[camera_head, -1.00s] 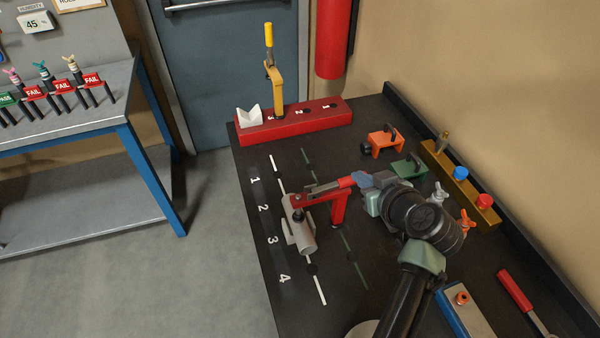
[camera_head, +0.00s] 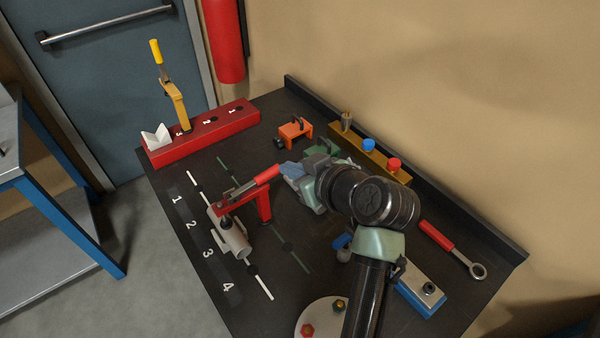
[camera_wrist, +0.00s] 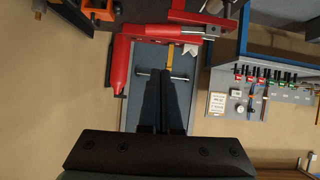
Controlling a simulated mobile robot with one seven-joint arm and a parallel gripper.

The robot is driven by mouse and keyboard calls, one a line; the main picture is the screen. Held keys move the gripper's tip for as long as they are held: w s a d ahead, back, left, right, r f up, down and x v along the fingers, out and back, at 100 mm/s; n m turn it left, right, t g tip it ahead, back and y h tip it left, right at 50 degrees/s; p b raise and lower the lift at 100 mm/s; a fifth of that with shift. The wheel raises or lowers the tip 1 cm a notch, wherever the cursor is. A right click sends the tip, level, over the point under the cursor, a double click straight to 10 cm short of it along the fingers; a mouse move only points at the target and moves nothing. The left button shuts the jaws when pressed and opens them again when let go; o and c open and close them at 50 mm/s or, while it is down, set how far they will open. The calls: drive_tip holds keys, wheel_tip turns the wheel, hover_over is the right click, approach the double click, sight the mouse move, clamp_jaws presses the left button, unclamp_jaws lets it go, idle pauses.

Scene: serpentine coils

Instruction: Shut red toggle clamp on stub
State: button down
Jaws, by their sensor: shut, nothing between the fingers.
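The red toggle clamp (camera_head: 263,206) stands on the dark bench. Its arm reaches left over the grey cylindrical stub (camera_head: 235,240), and its dark spindle tip appears to sit on the stub. Its red-gripped handle lies low, pointing right and slightly up. My gripper (camera_head: 287,169) is shut and empty just beyond the handle's end; whether they touch cannot be told.
A red block (camera_head: 220,131) with a yellow upright clamp (camera_head: 172,92) stands at the back left. An orange clamp (camera_head: 297,130) and a brass rail with knobs (camera_head: 384,158) lie behind my gripper. A red-handled wrench (camera_head: 437,235) lies at right.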

drive_tip(key=v, duration=0.3)
idle(0.5)
wheel_tip(320, 180, up, 24)
drive_tip(key=m+t+h, duration=0.3)
drive_tip(key=t+h, duration=0.1)
drive_tip(key=t, duration=0.5)
drive_tip(key=s+a+r+m+t+h, duration=0.1)
drive_tip(key=s+r+m+t, duration=0.1)
drive_tip(key=s+r+t, duration=0.2)
drive_tip(key=s+a+r+m+t+h, duration=0.1)
drive_tip(key=s+r+t, duration=0.3)
drive_tip(key=s+r, duration=0.6)
wheel_tip(320, 180, up, 6)
drive_tip(key=shift+s+r+m+h, duration=0.1)
drive_tip(key=shift+s+m+h, duration=0.2)
drive_tip(key=shift+s+m, duration=0.15)
